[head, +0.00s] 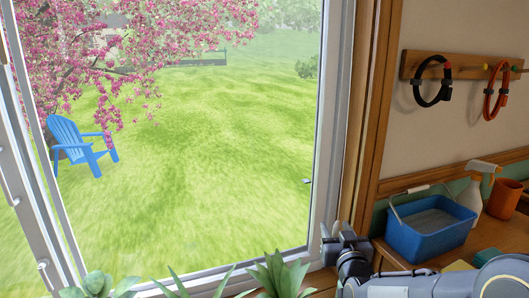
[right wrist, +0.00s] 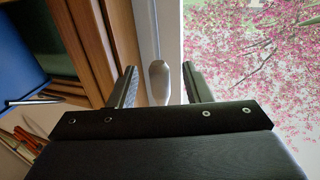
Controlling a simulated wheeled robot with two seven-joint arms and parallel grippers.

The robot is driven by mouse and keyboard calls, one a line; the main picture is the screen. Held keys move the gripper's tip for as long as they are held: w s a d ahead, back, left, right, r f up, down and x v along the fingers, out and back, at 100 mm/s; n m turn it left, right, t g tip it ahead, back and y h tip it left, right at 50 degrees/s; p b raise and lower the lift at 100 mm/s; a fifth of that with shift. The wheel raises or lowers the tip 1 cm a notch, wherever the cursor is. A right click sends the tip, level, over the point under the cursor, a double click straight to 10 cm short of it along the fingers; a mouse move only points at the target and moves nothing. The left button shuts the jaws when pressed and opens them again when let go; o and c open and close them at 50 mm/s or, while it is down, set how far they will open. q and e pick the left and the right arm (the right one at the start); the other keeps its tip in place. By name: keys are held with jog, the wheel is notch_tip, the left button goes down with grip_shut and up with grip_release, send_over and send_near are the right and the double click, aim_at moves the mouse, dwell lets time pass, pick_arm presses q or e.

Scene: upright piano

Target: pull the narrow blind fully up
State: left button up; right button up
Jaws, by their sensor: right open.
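No blind shows in the head view or the right wrist view. My right gripper (head: 345,240) is at the lower right corner of the window (head: 200,150), in front of its frame. In the right wrist view my right gripper (right wrist: 160,75) is open, with one finger on each side of a grey rounded piece (right wrist: 158,82). This piece lies in front of the white window frame (right wrist: 146,28); I cannot tell whether it is a handle or a pull, or whether the fingers touch it. My left gripper is not in view.
A blue basin (head: 432,235), a spray bottle (head: 474,190) and an orange pot (head: 503,198) stand on the wooden top at right. Green plants (head: 275,275) rise below the window. A peg rail (head: 455,67) with black and orange loops hangs on the wall.

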jog(key=shift+s, duration=0.1)
jog(key=shift+s+b, duration=0.3)
jog(key=shift+s, duration=2.1)
jog(key=s+d+f+m+g+y, duration=0.15)
jog(key=s+g, duration=0.25)
jog(key=s, duration=0.7)
jog(key=s+f+g+y, duration=0.1)
jog(key=s+f+g, duration=0.25)
jog(key=s, duration=0.65)
jog(key=s+d+f+m+g+y, duration=0.15)
jog(key=s+g, duration=0.35)
jog(key=s, duration=0.6)
notch_tip(320, 180, up, 23)
jog(key=n+p, duration=0.1)
jog(key=p, duration=2.3)
jog(key=shift+s+a+h, duration=0.2)
jog(key=shift+a+h, duration=0.2)
jog(key=shift+a, duration=0.05)
